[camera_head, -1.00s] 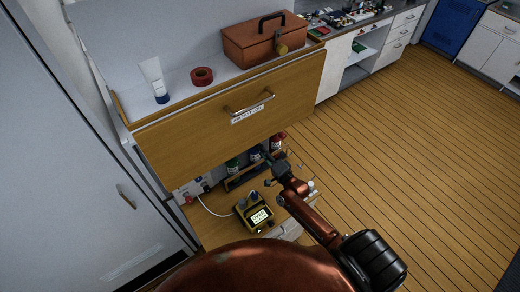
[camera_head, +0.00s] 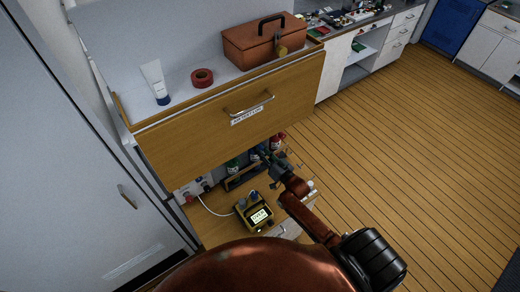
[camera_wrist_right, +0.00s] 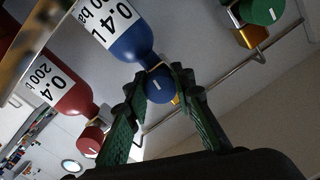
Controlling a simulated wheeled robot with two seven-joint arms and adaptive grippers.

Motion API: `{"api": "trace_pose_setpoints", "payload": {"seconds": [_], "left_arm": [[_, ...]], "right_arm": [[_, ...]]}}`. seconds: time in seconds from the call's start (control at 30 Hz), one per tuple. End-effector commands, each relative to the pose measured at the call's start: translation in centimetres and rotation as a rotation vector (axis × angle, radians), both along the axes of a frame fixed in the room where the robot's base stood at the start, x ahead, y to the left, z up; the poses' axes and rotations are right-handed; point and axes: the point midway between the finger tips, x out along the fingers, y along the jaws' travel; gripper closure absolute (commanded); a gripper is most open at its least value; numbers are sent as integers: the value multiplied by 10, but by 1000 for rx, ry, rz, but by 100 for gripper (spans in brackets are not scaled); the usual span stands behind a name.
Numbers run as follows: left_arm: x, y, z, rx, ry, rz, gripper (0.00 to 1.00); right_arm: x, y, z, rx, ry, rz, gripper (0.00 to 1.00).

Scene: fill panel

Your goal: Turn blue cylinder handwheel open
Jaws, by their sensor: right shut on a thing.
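The handwheel is too small to make out there. My left gripper is not in view.
A red cylinder (camera_wrist_right: 67,88) and a green handwheel (camera_wrist_right: 262,10) flank the blue cylinder closely. A yellow meter (camera_head: 256,215) with a cable stands on the lower bench. The wooden drawer (camera_head: 235,120) overhangs the rack. The floor to the right is clear.

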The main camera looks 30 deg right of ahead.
Motion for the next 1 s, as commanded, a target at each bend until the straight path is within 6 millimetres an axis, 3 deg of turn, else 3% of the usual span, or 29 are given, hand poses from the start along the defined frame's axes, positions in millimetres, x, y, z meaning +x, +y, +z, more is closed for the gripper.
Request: {"api": "trace_pose_setpoints", "payload": {"seconds": [0.6,1.0], "left_arm": [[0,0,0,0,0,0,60],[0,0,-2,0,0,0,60]], "right_arm": [[0,-1,-2,-559,-42,1,100],[0,-1,-2,-765,-58,0,100]]}}
